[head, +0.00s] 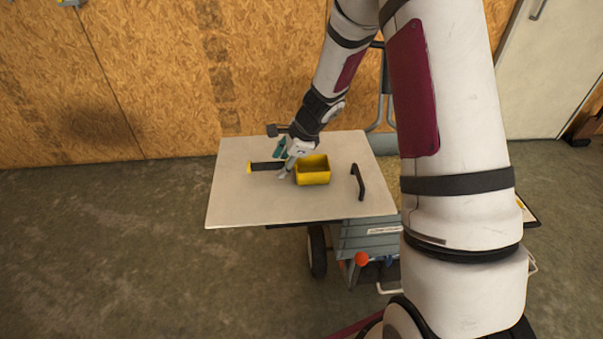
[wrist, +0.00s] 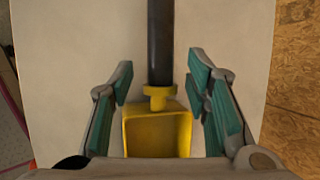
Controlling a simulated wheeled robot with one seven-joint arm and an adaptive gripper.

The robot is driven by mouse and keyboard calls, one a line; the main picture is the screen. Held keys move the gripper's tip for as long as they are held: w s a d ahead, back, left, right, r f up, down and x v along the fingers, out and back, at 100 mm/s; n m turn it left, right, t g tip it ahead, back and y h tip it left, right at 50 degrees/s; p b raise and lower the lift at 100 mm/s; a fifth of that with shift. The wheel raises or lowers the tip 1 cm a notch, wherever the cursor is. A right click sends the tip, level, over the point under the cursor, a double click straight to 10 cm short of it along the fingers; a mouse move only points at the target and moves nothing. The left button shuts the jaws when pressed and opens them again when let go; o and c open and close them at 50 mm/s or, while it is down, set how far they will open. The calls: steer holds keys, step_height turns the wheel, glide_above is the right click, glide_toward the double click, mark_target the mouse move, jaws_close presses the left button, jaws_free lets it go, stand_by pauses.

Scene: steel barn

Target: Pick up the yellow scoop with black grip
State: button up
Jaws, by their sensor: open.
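The yellow scoop (head: 314,177) lies on a pale board (head: 238,205), its yellow pan to the right and its black grip (head: 266,166) pointing left with a yellow tip. In the wrist view the grip (wrist: 160,40) runs up the picture from the yellow pan (wrist: 157,136). My gripper (head: 286,168) is over the scoop where the grip meets the pan, hiding part of it. In the wrist view my open gripper (wrist: 159,74) has one teal-padded finger on each side of the scoop, with gaps between. I cannot tell its exact height above the board.
The board rests on a wheeled cart (head: 365,238) with a red ball-shaped knob (head: 361,259). A wooden panel wall (head: 150,80) is close behind. The board's front left is clear.

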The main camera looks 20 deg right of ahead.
steer(key=shift+x, duration=1.05)
jaws_close()
steer(key=shift+r, duration=0.15)
step_height(320, 180, up, 10)
steer(key=p, duration=0.3)
steer(key=c, duration=0.7)
jaws_free()
jaws_close()
